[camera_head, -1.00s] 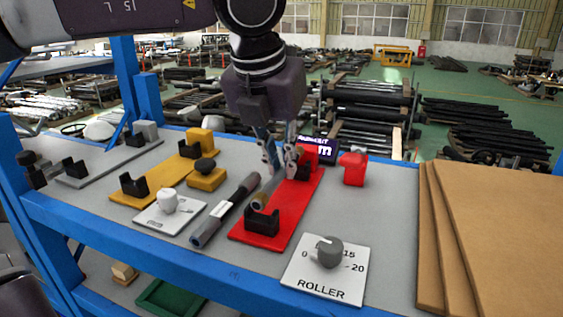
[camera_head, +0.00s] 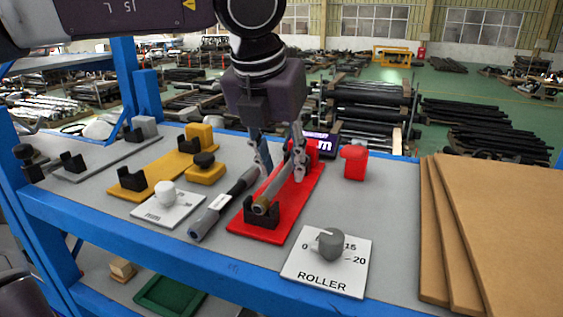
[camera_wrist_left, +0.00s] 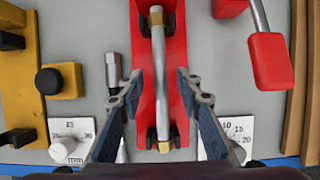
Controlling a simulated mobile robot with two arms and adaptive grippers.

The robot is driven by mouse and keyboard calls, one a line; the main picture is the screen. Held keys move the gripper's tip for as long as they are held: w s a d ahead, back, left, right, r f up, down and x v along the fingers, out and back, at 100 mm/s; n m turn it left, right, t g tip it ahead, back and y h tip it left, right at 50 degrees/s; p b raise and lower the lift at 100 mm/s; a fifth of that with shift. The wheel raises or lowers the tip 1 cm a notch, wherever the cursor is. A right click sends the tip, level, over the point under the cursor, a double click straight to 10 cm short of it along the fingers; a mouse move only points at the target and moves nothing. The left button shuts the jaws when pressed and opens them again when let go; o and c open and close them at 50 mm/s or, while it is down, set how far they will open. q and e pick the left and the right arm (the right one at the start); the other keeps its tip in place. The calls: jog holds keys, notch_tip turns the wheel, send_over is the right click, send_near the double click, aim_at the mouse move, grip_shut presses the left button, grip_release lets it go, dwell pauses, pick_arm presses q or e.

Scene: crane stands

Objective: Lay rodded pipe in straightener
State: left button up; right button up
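The red straightener (camera_head: 303,202) is a long red plate with black cradles, standing on the grey shelf. The grey pipe (camera_head: 273,187) with brass-coloured ends lies lengthwise along it, its near end in the near black cradle (camera_head: 262,217). In the left wrist view the pipe (camera_wrist_left: 159,85) runs along the middle of the red plate (camera_wrist_left: 145,45), its ends by the cradles. My left gripper (camera_head: 280,165) is open above the pipe; in the wrist view its fingers (camera_wrist_left: 159,78) stand apart on either side, with gaps. My right gripper is not in view.
A dark tool with a grey handle (camera_head: 212,217) lies just left of the straightener. A ROLLER dial plate (camera_head: 325,278) is at front right, a MINI dial plate (camera_head: 182,212) and yellow stand (camera_head: 150,190) at left. A red block (camera_head: 354,163) is behind.

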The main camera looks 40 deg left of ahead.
pick_arm(q)
jog(key=v, duration=1.2)
dwell(0.4)
